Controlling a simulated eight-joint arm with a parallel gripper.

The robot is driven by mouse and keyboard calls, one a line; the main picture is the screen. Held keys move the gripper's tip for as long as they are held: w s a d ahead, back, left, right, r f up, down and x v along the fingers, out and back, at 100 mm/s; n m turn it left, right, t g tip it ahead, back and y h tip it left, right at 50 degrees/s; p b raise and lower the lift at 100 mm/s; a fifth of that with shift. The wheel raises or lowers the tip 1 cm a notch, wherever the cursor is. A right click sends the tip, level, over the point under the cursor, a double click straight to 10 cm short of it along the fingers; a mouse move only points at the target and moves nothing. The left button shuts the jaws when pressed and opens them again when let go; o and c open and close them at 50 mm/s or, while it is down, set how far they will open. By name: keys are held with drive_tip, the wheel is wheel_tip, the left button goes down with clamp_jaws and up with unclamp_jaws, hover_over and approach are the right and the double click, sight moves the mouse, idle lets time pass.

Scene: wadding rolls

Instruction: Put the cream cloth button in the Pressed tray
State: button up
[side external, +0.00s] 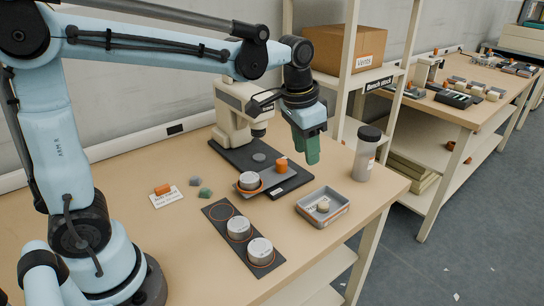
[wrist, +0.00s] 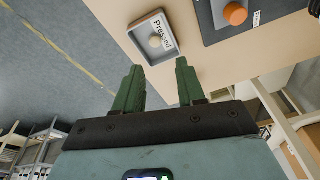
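The cream cloth button (side external: 323,205) sits inside the small grey metal tray (side external: 337,217). In the wrist view the button (wrist: 155,41) rests on the floor of the tray, whose label (wrist: 163,34) reads "Pressed". My gripper (side external: 307,158) hangs above the bench, up and to the left of the tray in the side view, pointing down. In the wrist view its two green fingers (wrist: 157,78) stand apart with nothing between them. The button and tray lie beyond the fingertips, clear of them.
A grey lidded jar (side external: 366,155) stands right of my gripper.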

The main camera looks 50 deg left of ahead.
drive_tip(key=s+a+f+n+t, duration=0.1)
drive_tip(key=s+t, duration=0.1)
drive_tip(key=s, duration=0.4)
drive_tip(key=s+a+f+n+t, duration=0.1)
drive_tip(key=s+a+n+t, duration=0.1)
drive_tip(key=s, duration=0.3)
drive_tip(key=shift+s+a+f+t, duration=0.15)
drive_tip(key=shift+s+f+t, duration=0.15)
drive_tip(key=shift+s+t, duration=0.1)
